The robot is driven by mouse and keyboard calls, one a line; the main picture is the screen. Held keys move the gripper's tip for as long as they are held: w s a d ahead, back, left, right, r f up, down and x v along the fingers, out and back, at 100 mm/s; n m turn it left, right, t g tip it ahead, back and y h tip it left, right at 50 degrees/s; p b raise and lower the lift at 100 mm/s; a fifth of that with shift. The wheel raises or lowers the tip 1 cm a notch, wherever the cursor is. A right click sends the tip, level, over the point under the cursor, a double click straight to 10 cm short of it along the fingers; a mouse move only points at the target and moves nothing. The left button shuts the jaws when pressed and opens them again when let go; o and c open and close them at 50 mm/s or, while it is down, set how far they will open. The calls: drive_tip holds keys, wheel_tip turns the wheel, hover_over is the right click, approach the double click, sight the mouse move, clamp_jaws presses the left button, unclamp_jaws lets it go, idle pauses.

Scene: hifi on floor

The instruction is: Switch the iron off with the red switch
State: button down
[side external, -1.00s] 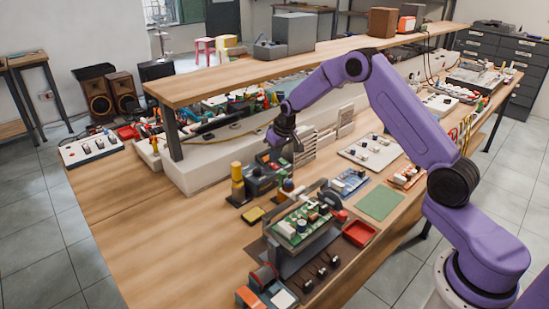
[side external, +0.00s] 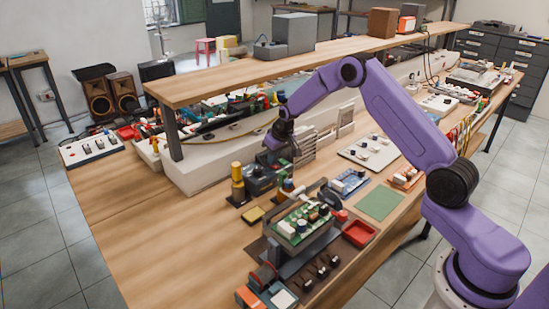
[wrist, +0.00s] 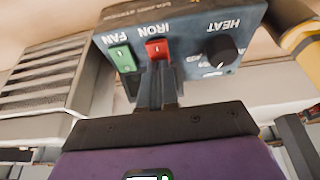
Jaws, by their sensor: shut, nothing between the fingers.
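The soldering station (side external: 260,181) is a dark box on the bench. In the wrist view its front panel (wrist: 190,70) appears upside down, with the labels FAN, IRON and HEAT. The red switch (wrist: 157,48) is under the IRON label, between the green FAN switch (wrist: 122,58) and the black HEAT knob (wrist: 221,50). My gripper (wrist: 157,72) is shut and empty, its fingertips just below the red switch in the picture. I cannot tell whether they touch it. In the side view my gripper (side external: 276,148) is at the station's top and partly hides it.
A yellow-topped spool stand (side external: 238,180) is left of the station. A board in a holder (side external: 303,220) stands in front, with a red tray (side external: 359,233) beside it. The raised shelf (side external: 250,70) runs behind. The bench is clear at front left.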

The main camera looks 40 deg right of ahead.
sight(278, 167)
drive_tip(key=shift+s+f, duration=0.4)
drive_tip(key=shift+f, duration=0.1)
drive_tip(key=shift+s, duration=0.75)
wheel_tip(278, 167, up, 5)
drive_tip(key=shift+r, duration=0.2)
drive_tip(key=v, duration=0.9)
drive_tip(key=shift+r, duration=0.15)
drive_tip(key=shift+w+a, duration=0.1)
drive_tip(key=shift+w+a+r, duration=0.1)
drive_tip(key=shift+w+r, duration=0.05)
drive_tip(key=shift+w, duration=0.25)
